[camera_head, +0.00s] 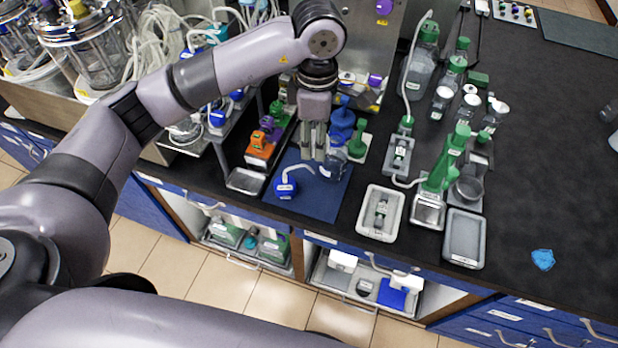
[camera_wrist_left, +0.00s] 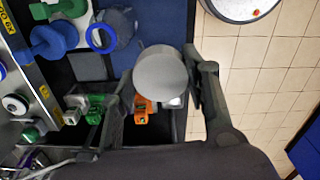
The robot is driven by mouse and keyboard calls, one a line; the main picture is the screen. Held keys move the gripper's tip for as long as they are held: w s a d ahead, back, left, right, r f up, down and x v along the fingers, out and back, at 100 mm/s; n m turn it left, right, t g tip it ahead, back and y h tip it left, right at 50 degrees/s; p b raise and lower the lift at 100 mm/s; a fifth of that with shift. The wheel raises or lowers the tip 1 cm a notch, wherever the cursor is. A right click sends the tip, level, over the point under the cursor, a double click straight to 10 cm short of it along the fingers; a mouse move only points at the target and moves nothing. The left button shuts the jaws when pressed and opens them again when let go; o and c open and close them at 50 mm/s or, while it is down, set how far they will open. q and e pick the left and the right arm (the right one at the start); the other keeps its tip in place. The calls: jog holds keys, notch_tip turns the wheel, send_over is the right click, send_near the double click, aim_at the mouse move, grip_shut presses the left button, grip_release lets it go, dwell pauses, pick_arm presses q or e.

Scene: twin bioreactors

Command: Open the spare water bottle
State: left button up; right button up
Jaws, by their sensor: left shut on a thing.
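My left gripper (camera_head: 313,150) points down over the blue mat on the bench. In the left wrist view, its fingers (camera_wrist_left: 165,90) are shut on a pale grey round thing (camera_wrist_left: 160,72) with a flat top, possibly a cap. Its lower part is hidden, so I cannot tell whether it sits on a bottle. Just right of the fingers in the head view stands a small clear vessel (camera_head: 334,160). A blue-capped bottle (camera_head: 285,186) with a white tube is at the mat's left front. I cannot tell which is the spare water bottle. My right gripper is out of view.
Orange and purple fittings (camera_head: 262,142) stand left of the mat (camera_head: 325,198). A blue stand (camera_head: 342,122) is close behind the gripper's right side. Green-capped bottles and grey trays (camera_head: 463,238) are to the right. The far right bench is mostly clear, with a blue crumpled piece (camera_head: 542,259).

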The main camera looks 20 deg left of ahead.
pick_arm(q)
jog(key=shift+w+d+r+n, duration=0.2)
jog(key=shift+d+r+n, duration=0.1)
jog(key=shift+r, duration=0.2)
jog(key=shift+f, duration=0.2)
jog(key=p, duration=0.5)
send_over(316, 194)
notch_tip(316, 194, down, 15)
jog(key=shift+s+d+r, duration=0.1)
jog(key=shift+r, duration=0.1)
notch_tip(316, 194, down, 4)
jog(key=shift+p, duration=0.35)
jog(key=shift+f, duration=0.4)
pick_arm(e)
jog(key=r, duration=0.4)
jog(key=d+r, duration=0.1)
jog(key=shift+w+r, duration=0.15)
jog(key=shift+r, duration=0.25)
